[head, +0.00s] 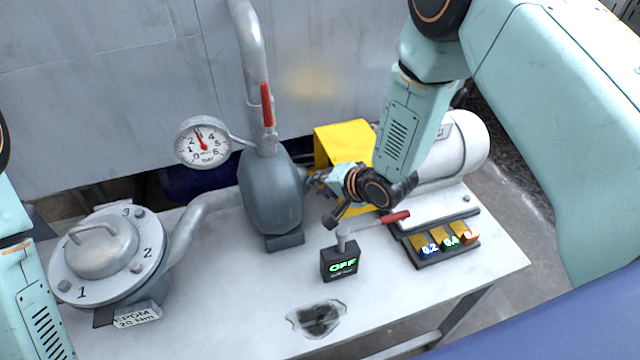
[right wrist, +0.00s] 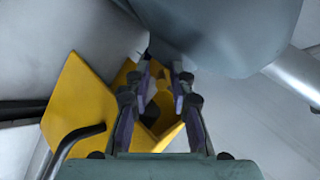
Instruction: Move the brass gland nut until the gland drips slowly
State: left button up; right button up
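The grey pump body (head: 271,190) stands on the white bench. My right gripper (head: 318,180) reaches in at its right side, between the pump and the yellow guard (head: 343,140). In the right wrist view the two fingers of my right gripper (right wrist: 162,75) are apart, with their tips close under the grey pump body (right wrist: 225,35). The yellow guard (right wrist: 85,100) lies behind and left of them. I cannot make out the brass gland nut; the space between the fingertips is dark, so whether they touch anything is unclear. My left gripper is not in view.
A pressure gauge (head: 203,143) and a red-handled valve (head: 267,105) are above the pump. A dark puddle (head: 317,318) lies in front. A flanged cover (head: 105,255) stands left; a tray (head: 447,256) holds small labelled blocks.

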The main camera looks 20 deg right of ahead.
jog(key=shift+a, duration=0.1)
jog(key=shift+c, duration=0.2)
jog(key=shift+c, duration=0.7)
jog(key=shift+w, duration=0.1)
grip_shut()
